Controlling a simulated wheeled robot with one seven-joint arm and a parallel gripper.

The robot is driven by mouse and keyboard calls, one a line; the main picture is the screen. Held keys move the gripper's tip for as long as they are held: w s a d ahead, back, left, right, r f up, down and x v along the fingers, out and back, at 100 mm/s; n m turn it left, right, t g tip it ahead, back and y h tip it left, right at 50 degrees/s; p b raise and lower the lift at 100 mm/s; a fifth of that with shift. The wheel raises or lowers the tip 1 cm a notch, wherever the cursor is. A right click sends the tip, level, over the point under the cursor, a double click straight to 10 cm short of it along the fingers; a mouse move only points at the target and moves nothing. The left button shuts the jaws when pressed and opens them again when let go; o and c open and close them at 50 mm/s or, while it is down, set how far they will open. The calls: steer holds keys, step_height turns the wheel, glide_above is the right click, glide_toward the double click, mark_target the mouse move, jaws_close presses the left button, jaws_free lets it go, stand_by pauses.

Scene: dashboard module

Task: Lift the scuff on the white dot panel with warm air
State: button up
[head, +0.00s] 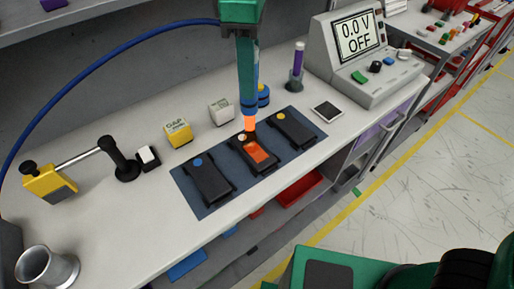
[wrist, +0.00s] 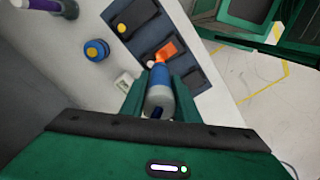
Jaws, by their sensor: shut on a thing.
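My gripper (wrist: 160,88) is shut on a blue and grey hot-air tool (wrist: 159,98) and holds it upright, nozzle down, over the middle of the bench. The nozzle tip (head: 249,124) glows orange. It is just above the white dot panel (head: 241,159), close to the pale dot (head: 242,137); I cannot tell if it touches. An orange patch (head: 259,153) lies on this panel; it also shows in the wrist view (wrist: 166,50). I cannot make out a separate scuff.
The panel lies on a dark blue mat (head: 207,210) between a blue dot panel (head: 210,182) and a yellow dot panel (head: 294,131). Yellow (head: 178,133) and white (head: 221,111) blocks stand behind. A meter (head: 365,65) reads 0.0 V OFF. A blue hose (head: 90,70) arcs left.

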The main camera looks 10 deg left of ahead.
steer(key=shift+w+a, duration=0.3)
stand_by(0.4)
step_height(320, 180, up, 9)
stand_by(0.6)
